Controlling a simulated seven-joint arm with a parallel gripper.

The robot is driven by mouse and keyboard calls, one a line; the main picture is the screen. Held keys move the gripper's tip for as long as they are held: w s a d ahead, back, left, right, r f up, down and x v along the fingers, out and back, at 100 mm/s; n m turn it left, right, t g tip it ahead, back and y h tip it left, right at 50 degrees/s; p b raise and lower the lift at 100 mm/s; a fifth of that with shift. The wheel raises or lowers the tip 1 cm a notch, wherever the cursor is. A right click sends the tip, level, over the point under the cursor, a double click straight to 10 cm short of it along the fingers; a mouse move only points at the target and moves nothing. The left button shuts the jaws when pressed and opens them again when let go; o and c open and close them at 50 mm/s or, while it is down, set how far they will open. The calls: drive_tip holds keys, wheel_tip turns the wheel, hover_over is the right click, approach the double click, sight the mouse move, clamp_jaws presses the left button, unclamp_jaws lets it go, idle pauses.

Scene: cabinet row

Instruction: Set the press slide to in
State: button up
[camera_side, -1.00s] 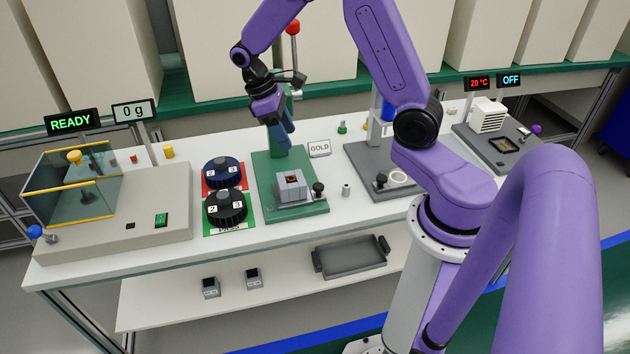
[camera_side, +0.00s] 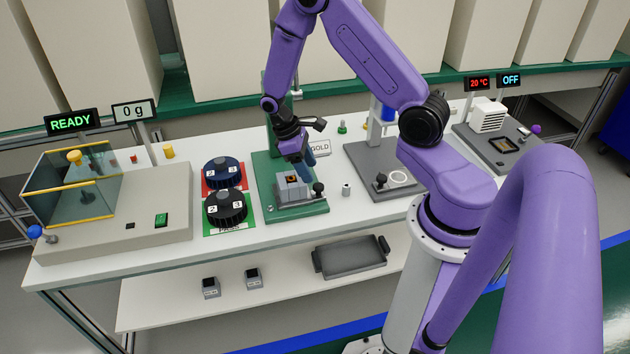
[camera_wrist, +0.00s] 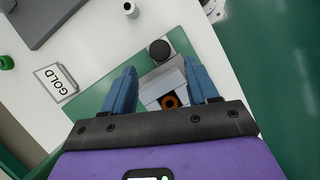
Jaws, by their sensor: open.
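The press is a green base plate (camera_side: 265,205) with a green column behind my wrist. A grey slide block (camera_side: 292,196) with an orange-ringed dark opening on top sits on the plate. A black knob (camera_side: 318,187) stands at its right front. In the wrist view, the block (camera_wrist: 160,92) shows partly between the blue fingers, with the black knob (camera_wrist: 160,50) just beyond the fingertips. My gripper (camera_side: 308,163) (camera_wrist: 162,78) is open and empty, pointing down above the block and knob. Whether a finger touches the block cannot be told.
Two dark dials (camera_side: 225,207) lie left of the press. A small grey cylinder (camera_side: 346,190) and a grey plate station (camera_side: 365,160) stand to the right.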

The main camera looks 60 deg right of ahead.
sight(317, 186)
drive_tip(key=x, duration=0.5)
drive_tip(key=shift+s+f, duration=0.15)
drive_tip(key=shift+f, duration=0.1)
